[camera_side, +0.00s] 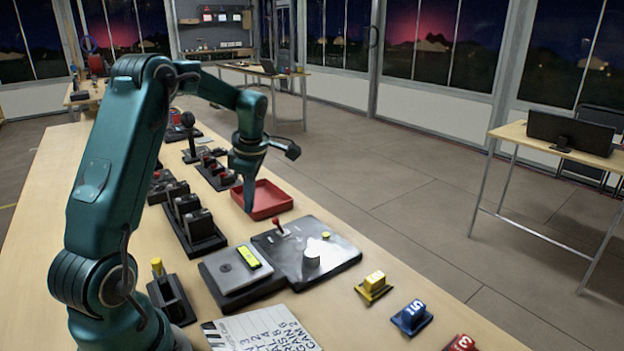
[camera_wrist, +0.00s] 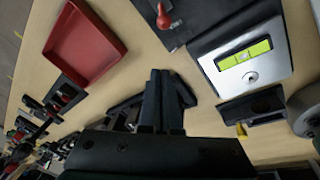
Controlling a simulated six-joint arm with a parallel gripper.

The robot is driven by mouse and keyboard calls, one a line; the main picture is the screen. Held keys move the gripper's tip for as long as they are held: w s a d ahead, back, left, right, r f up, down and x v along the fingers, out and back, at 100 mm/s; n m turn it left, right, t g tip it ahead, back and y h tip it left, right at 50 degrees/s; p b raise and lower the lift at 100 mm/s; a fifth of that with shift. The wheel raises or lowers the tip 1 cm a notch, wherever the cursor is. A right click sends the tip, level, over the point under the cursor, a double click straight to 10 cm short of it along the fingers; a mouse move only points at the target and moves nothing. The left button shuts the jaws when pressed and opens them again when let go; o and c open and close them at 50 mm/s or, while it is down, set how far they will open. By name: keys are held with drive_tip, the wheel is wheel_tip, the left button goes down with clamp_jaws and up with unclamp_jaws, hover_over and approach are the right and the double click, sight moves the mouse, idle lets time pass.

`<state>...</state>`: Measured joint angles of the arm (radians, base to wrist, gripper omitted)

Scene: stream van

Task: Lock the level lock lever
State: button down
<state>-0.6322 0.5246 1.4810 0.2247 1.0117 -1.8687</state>
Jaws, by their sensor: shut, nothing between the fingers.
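A small lever with a red knob (camera_side: 278,226) stands up near the far left corner of a dark flat panel (camera_side: 335,262). It also shows in the wrist view (camera_wrist: 167,20), at the top. Beside the panel is a box with a bright yellow-green window (camera_side: 249,257), also in the wrist view (camera_wrist: 243,54). I cannot tell from any label which part is the level lock lever; the red-knobbed one is the clearest lever. My gripper (camera_side: 249,209) points down, shut and empty, a little left of and behind the red lever, apart from it. Its fingers show in the wrist view (camera_wrist: 159,76).
A red tray (camera_side: 288,201) is right beside my gripper. Banks of dark switches (camera_side: 199,233) stand to the left. A white knob (camera_side: 311,257) and yellow button (camera_side: 326,236) are on the panel. Yellow and blue (camera_side: 411,316) blocks lie at the right. A lettered card (camera_side: 265,330) lies in front.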

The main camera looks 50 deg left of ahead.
sight(279, 227)
drive_tip(key=x, duration=0.4)
drive_tip(key=shift+s, duration=0.1)
drive_tip(key=shift+w+d+r, duration=0.1)
drive_tip(key=shift+w+d, duration=0.65)
drive_tip(key=shift+w, duration=0.15)
drive_tip(key=shift+w+d+r, duration=0.15)
drive_tip(key=shift+w+d, duration=0.4)
drive_tip(key=shift+d, duration=0.1)
